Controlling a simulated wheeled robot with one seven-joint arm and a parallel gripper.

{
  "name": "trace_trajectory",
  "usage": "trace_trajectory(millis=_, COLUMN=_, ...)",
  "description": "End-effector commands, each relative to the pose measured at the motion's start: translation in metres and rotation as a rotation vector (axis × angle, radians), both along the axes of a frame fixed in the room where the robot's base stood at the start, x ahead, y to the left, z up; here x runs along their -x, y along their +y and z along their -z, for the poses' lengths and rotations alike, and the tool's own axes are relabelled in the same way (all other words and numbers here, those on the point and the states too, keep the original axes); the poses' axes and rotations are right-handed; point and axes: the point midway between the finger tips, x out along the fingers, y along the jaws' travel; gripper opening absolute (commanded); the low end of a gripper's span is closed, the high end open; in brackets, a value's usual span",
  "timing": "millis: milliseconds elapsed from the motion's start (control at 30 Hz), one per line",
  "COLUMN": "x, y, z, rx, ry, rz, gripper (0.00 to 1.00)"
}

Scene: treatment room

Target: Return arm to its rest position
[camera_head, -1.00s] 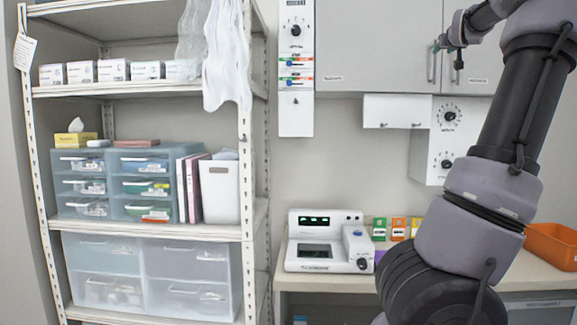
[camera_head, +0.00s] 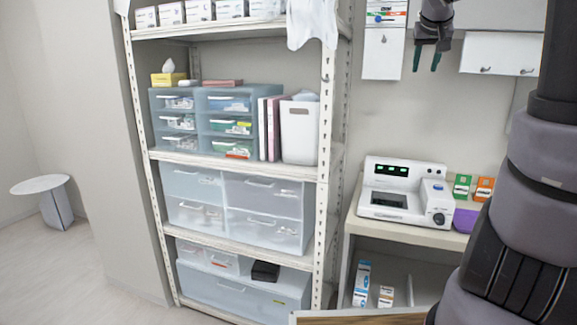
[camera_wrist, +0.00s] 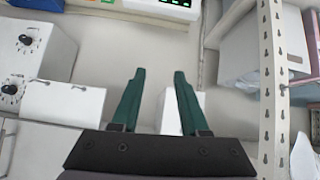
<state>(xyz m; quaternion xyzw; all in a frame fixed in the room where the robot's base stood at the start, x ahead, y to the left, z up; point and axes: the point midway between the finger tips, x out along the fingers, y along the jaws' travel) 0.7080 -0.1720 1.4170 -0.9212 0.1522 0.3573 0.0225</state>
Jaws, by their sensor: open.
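My gripper (camera_head: 427,58) hangs at the upper right in the head view, fingers pointing down, in front of the wall above the white device. In the wrist view its two dark green fingers (camera_wrist: 156,102) stand apart with nothing between them. My arm fills the right edge of the head view.
A white shelf unit (camera_head: 236,170) with drawers and boxes stands left of the counter (camera_head: 405,232). A white device (camera_head: 405,192) sits on the counter beside small green and orange packets. A round side table (camera_head: 40,184) stands far left, with open floor near it.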

Motion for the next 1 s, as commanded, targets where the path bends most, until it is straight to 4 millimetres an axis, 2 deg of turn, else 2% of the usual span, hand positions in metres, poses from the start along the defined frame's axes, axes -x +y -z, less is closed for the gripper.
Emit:
trace_trajectory(millis=33, x=0.021, y=0.019, z=0.004, rx=-0.017, ry=0.012, rz=-0.007, gripper=0.44)
trace_trajectory(millis=200, x=0.093, y=0.060, z=0.025, rx=-0.126, ry=0.052, rz=-0.009, gripper=0.44)
trace_trajectory(millis=400, x=0.175, y=0.093, z=0.056, rx=-0.306, ry=0.100, rz=-0.038, gripper=0.44)
trace_trajectory(millis=500, x=0.205, y=0.104, z=0.071, rx=-0.391, ry=0.129, rz=-0.060, gripper=0.44)
trace_trajectory(millis=600, x=0.225, y=0.111, z=0.082, rx=-0.454, ry=0.154, rz=-0.077, gripper=0.44)
trace_trajectory(millis=700, x=0.236, y=0.114, z=0.088, rx=-0.489, ry=0.169, rz=-0.087, gripper=0.44)
trace_trajectory(millis=1000, x=0.239, y=0.115, z=0.090, rx=-0.500, ry=0.175, rz=-0.088, gripper=0.44)
